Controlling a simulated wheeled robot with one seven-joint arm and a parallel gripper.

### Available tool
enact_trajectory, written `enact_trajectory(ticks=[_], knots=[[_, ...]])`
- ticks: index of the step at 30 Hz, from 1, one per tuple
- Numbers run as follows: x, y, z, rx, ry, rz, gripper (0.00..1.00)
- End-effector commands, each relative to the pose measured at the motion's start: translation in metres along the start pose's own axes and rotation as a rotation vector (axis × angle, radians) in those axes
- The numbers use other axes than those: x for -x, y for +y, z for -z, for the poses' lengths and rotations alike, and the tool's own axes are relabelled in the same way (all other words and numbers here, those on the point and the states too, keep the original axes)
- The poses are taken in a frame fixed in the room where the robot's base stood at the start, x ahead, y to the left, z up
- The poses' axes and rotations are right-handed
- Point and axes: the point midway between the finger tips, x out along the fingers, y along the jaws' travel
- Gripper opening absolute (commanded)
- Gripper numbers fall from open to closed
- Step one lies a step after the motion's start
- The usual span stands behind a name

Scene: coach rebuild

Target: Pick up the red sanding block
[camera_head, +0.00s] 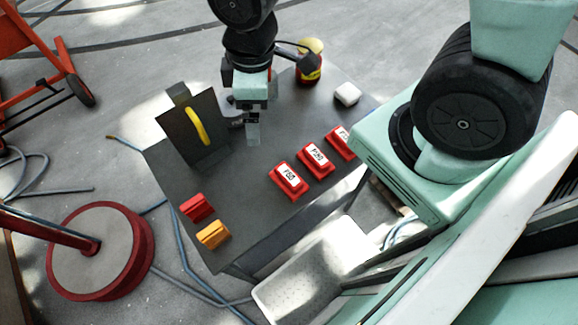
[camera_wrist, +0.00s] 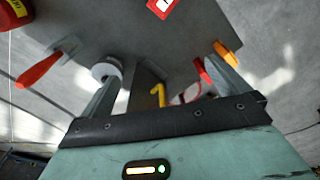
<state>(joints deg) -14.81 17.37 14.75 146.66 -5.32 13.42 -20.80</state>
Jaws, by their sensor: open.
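The red sanding block (camera_head: 198,207) lies on the dark table near its front left corner, beside an orange block (camera_head: 213,234). In the wrist view a red piece (camera_wrist: 203,71), which appears to be this block, shows partly behind one finger, near the orange block (camera_wrist: 228,52). My gripper (camera_head: 253,138) is open and points down over the back middle of the table, apart from the red block, which lies to its lower left. In the wrist view nothing shows held between the fingers (camera_wrist: 166,72).
Several red pieces with white labels (camera_head: 289,178) line the table's right side. A white block (camera_head: 347,93) and a red-yellow can (camera_head: 309,70) are at the back. The table's middle is clear.

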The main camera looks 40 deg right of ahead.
Motion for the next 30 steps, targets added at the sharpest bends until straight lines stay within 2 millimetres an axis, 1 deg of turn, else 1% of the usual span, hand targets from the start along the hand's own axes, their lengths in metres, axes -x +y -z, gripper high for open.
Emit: enact_trajectory(ticks=[1, 4, 7, 10, 14, 18, 21, 26, 29, 30], knots=[[0.006, 0.009, -0.005, 0.037, -0.005, 0.014, 1.00], [-0.005, 0.025, -0.013, 0.135, 0.013, 0.026, 1.00], [-0.015, 0.035, -0.025, 0.229, 0.038, 0.044, 1.00], [-0.024, 0.039, -0.041, 0.322, 0.071, 0.064, 1.00], [-0.032, 0.034, -0.064, 0.436, 0.127, 0.094, 1.00], [-0.036, 0.020, -0.087, 0.538, 0.199, 0.118, 1.00], [-0.038, 0.009, -0.099, 0.590, 0.246, 0.127, 1.00], [-0.040, -0.002, -0.109, 0.633, 0.292, 0.129, 1.00], [-0.047, -0.004, -0.110, 0.642, 0.301, 0.128, 1.00], [-0.051, -0.005, -0.109, 0.644, 0.302, 0.127, 1.00]])
